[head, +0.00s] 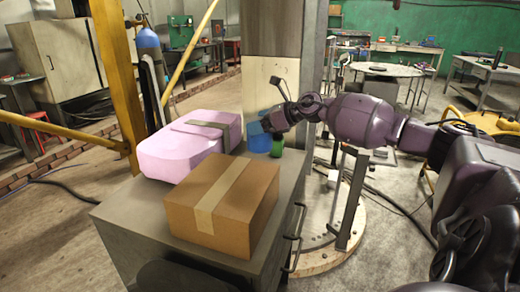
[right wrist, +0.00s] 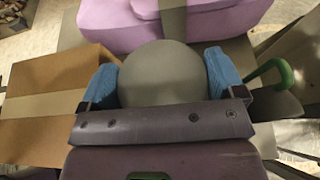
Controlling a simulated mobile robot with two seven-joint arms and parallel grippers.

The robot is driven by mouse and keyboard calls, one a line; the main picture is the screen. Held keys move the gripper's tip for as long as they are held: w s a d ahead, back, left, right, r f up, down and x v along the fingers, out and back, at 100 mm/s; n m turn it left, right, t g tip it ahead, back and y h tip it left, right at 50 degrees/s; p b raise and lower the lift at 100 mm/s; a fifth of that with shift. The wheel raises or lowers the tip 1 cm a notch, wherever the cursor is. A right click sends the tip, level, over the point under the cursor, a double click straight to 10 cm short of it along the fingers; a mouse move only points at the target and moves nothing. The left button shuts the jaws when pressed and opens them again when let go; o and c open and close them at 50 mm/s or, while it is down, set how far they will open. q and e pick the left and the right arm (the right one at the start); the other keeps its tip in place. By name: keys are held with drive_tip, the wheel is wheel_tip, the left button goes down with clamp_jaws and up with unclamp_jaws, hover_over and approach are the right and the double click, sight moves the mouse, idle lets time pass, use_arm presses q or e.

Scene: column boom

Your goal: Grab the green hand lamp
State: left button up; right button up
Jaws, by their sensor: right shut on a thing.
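The green hand lamp (head: 277,147) is mostly hidden behind my right gripper in the head view; a small green part shows at the back right of the grey cabinet top. In the right wrist view, its curved green handle (right wrist: 284,70) sticks out to the right of the right finger. My right gripper (head: 260,134) comes in from the right, low over the cabinet top. In the right wrist view its blue fingertips (right wrist: 162,72) are on both sides of a round grey face, seemingly the lamp's. It is shut on the lamp. My left gripper is not in view.
A cardboard box (head: 224,205) stands on the cabinet (head: 126,222) in front of the gripper. A pink case (head: 175,154) with a grey strap lies to its left. A pale column (head: 272,82) rises just behind. A yellow post (head: 117,75) stands at the left.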

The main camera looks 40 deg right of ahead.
sight(260, 148)
drive_tip(key=shift+f, duration=4.35)
drive_tip(key=shift+f+b, duration=0.15)
drive_tip(key=shift+b, duration=0.15)
drive_tip(key=o, duration=1)
